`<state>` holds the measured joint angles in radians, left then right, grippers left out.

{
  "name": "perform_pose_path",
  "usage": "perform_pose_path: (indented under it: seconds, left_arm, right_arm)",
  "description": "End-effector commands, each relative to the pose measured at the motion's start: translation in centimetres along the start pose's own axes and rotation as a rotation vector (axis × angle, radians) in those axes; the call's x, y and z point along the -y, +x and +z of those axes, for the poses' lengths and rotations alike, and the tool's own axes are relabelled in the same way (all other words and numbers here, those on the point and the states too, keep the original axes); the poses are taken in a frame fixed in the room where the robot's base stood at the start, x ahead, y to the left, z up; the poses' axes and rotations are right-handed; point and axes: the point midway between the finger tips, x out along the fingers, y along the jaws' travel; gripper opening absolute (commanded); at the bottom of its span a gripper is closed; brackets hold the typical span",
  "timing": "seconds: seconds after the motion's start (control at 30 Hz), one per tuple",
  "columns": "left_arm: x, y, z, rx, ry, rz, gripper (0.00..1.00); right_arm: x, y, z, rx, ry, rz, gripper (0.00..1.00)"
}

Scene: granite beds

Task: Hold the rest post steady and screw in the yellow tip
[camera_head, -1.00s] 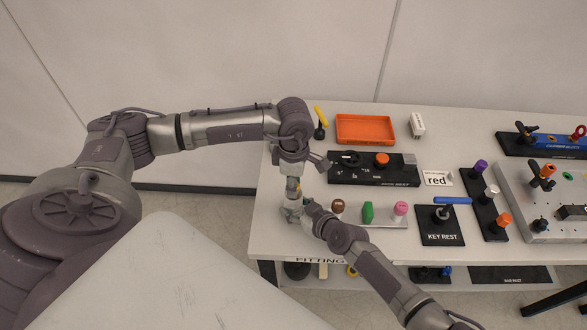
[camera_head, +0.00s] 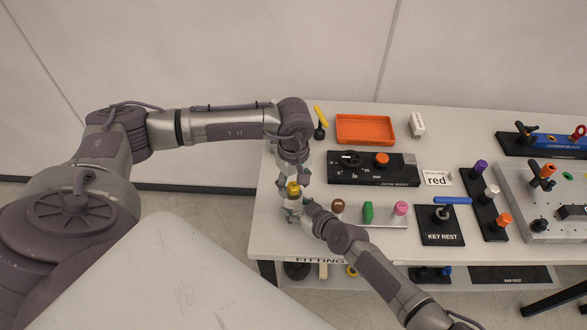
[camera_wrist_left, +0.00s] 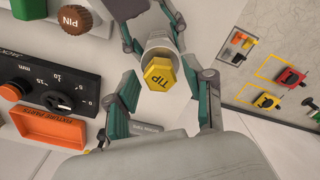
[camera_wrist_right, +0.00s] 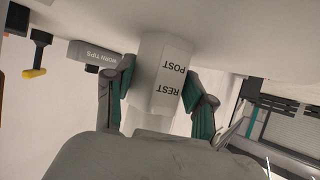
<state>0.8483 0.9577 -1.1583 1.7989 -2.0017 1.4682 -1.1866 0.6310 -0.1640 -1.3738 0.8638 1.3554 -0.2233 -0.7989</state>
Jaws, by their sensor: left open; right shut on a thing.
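The white rest post (camera_wrist_right: 160,85), labelled REST POST, stands between the fingers of my right gripper (camera_wrist_right: 162,100), which is shut on it. In the head view my right gripper (camera_head: 298,210) reaches it from the lower right. The yellow hex tip (camera_wrist_left: 160,76), marked TIP, sits on the end of the post; its threads and seating are hidden. It also shows in the head view (camera_head: 293,189). My left gripper (camera_wrist_left: 161,108) is open, its fingers apart on either side of the tip without visible contact. In the head view it is just above the tip.
A brown PIN knob (camera_wrist_left: 74,19), a green piece (camera_head: 368,212) and a pink knob (camera_head: 400,208) stand right of the post.

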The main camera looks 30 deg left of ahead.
Motion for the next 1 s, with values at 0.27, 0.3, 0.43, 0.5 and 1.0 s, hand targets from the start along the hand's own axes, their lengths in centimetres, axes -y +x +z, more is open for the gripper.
perform_pose_path:
  seconds: [0.27, 0.3, 0.43, 0.5, 1.0]
  left_arm:
    - [-0.1, -2.7, -0.1, -0.001, -0.001, 0.003, 0.53]
    - [-0.1, -3.2, 0.0, -0.001, 0.0, 0.003, 0.53]
    - [0.0, -4.7, 0.0, -0.001, 0.0, 0.002, 0.53]
    - [-0.1, -5.4, 0.0, 0.0, 0.0, 0.003, 0.53]
    - [-0.1, -6.5, 0.0, 0.0, -0.001, 0.002, 0.53]
  right_arm:
    - [0.0, 0.0, 0.1, 0.001, 0.001, 0.0, 0.13]
    - [0.0, 0.0, 0.1, 0.001, 0.001, 0.0, 0.13]
    - [0.0, 0.0, 0.1, 0.001, 0.001, 0.0, 0.13]
    - [0.0, 0.0, 0.1, 0.001, 0.001, 0.0, 0.13]
    - [0.0, 0.0, 0.1, 0.001, 0.001, 0.0, 0.13]
